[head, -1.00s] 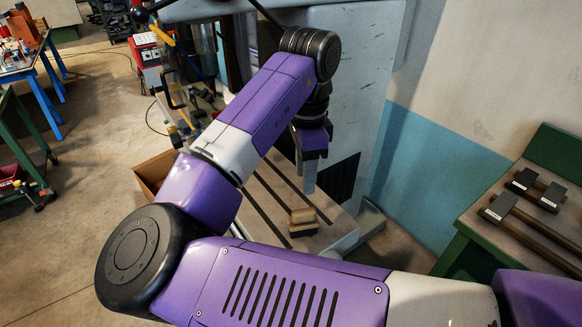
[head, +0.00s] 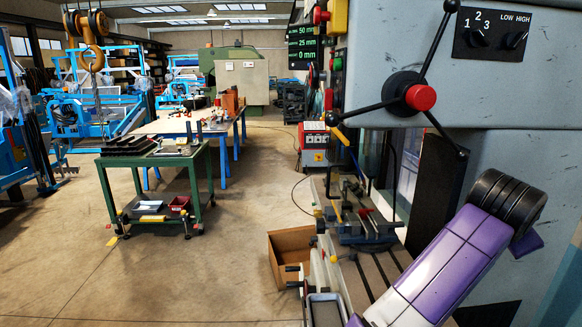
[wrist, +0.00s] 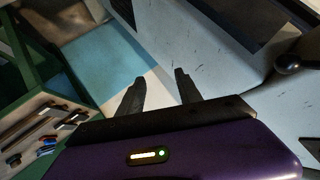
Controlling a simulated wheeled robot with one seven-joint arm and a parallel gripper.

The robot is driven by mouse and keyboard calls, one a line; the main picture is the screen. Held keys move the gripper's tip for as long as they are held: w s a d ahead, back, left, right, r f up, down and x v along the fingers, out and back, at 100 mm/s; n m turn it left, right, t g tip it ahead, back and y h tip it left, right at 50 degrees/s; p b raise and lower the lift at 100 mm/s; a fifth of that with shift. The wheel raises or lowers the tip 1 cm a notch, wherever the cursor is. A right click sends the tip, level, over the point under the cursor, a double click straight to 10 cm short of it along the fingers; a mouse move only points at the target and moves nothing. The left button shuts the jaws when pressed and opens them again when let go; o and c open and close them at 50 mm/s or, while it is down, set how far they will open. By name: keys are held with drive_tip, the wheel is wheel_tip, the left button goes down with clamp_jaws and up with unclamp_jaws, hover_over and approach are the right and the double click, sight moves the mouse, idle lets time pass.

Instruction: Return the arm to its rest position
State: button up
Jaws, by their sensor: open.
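My gripper (wrist: 158,90) shows in the wrist view with its two dark fingers apart and nothing between them. Beyond the fingers are a pale grey machine body and a blue-and-white wall. In the head view my purple arm (head: 455,260) rises from the bottom right toward a black joint (head: 505,205). The gripper itself is out of the head view.
A grey drilling machine (head: 400,60) with a red-hubbed handle (head: 420,97) stands close to my arm. A vise (head: 365,232) sits on its table. A cardboard box (head: 290,255) and a green cart (head: 155,165) are to the left. Open floor (head: 220,250) lies between.

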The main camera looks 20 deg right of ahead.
drive_tip(key=w+a+r+n+t+h, duration=0.3)
drive_tip(key=a+r+n+t+h, duration=0.25)
drive_tip(key=r+n+t, duration=0.4)
drive_tip(key=s+a+f+n+t+y, duration=0.1)
drive_tip(key=a+f+n+t+y, duration=0.4)
drive_tip(key=a, duration=0.3)
drive_tip(key=s+a+f+n+t+y, duration=0.1)
drive_tip(key=a+f+n+t+y, duration=0.25)
drive_tip(key=a+n, duration=0.4)
drive_tip(key=s+a+f+n+g+y, duration=0.1)
drive_tip(key=s+a+f+n+y, duration=0.1)
drive_tip(key=s+a+f+y, duration=0.85)
drive_tip(key=s+a+f+m+g+h, duration=0.1)
drive_tip(key=s+a+f+g, duration=0.2)
drive_tip(key=s+f, duration=0.3)
drive_tip(key=s+a+f+m+g+h, duration=0.1)
drive_tip(key=s+a+f+g, duration=0.2)
drive_tip(key=s, duration=1.1)
wheel_tip(320, 180, down, 3)
drive_tip(key=shift+m+h, duration=0.3)
drive_tip(key=shift+h, duration=0.05)
drive_tip(key=shift+s, duration=0.1)
